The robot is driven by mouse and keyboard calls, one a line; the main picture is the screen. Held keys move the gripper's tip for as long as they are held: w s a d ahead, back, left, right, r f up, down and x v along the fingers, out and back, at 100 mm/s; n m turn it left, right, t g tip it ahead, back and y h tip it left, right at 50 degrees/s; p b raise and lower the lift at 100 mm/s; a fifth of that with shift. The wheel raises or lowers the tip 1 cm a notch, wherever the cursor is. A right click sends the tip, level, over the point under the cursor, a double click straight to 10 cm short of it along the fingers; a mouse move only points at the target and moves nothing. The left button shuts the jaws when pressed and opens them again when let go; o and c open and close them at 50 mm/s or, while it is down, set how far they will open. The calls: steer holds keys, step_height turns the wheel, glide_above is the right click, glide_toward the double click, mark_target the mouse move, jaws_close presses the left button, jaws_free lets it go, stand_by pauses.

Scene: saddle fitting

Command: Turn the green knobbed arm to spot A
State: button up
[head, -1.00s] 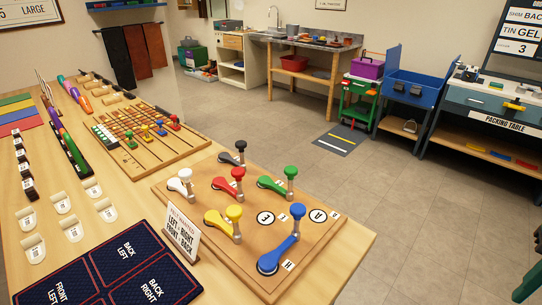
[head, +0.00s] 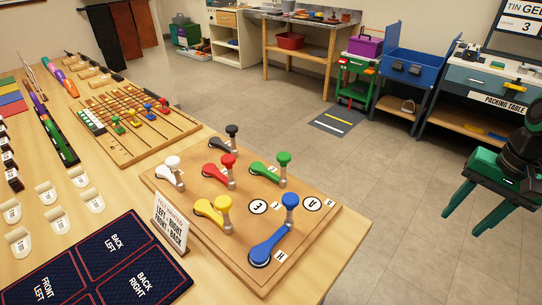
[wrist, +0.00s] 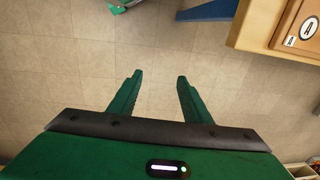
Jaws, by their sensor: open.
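The green knobbed arm (head: 268,171) lies on the wooden board (head: 165,198), its knob (head: 284,158) upright at its right end. The round spot marked A (head: 312,203) is on the board to the right of the green arm and shows bare. In the wrist view spot A (wrist: 309,27) is at the top right on the board's corner (wrist: 283,22). My gripper (head: 468,222) is at the right of the head view, out over the floor and well apart from the board. In the wrist view its two green fingers (wrist: 160,76) are apart with nothing between them.
Blue (head: 272,243), yellow (head: 211,208), red (head: 217,171), white (head: 169,174) and black (head: 224,142) knobbed arms share the board. The blue knob stands close to spot A. A sign (head: 170,222) stands at the board's front left. Open floor (head: 400,200) lies right of the table.

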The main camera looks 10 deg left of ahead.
steer(key=w+a+f+y, duration=0.2)
steer(key=w+a, duration=0.3)
steer(key=a, duration=0.4)
steer(key=w+a+f+y, duration=0.2)
steer(key=w+a, duration=0.4)
steer(key=a, duration=0.2)
steer(key=a+m+g+y, duration=0.1)
steer(key=a+y, duration=0.1)
steer(key=a, duration=0.3)
steer(key=a+r+m+g+y, duration=0.1)
steer(key=a+y, duration=0.1)
steer(key=a, duration=0.4)
steer(key=w+a+r+m+y, duration=0.1)
steer(key=a+y, duration=0.2)
steer(key=a, duration=0.3)
steer(key=shift+a+m+g, duration=0.1)
steer(key=shift+m+g, duration=0.3)
steer(key=shift+s+a+r+m+g+y, duration=0.15)
steer(key=shift+s+a+m+g+y, duration=0.1)
steer(key=shift+m+g+y, duration=0.2)
steer(key=r+m+y, duration=0.1)
steer(key=r+m+g+y, duration=0.1)
steer(key=r+m+y, duration=0.1)
steer(key=y, duration=0.1)
steer(key=shift+s+d+r+m+g, duration=0.25)
steer(key=shift+s+m, duration=0.1)
steer(key=x, duration=1)
steer(key=shift+a+r+y, duration=0.3)
steer(key=shift+r+y, duration=0.05)
steer(key=shift+r, duration=0.35)
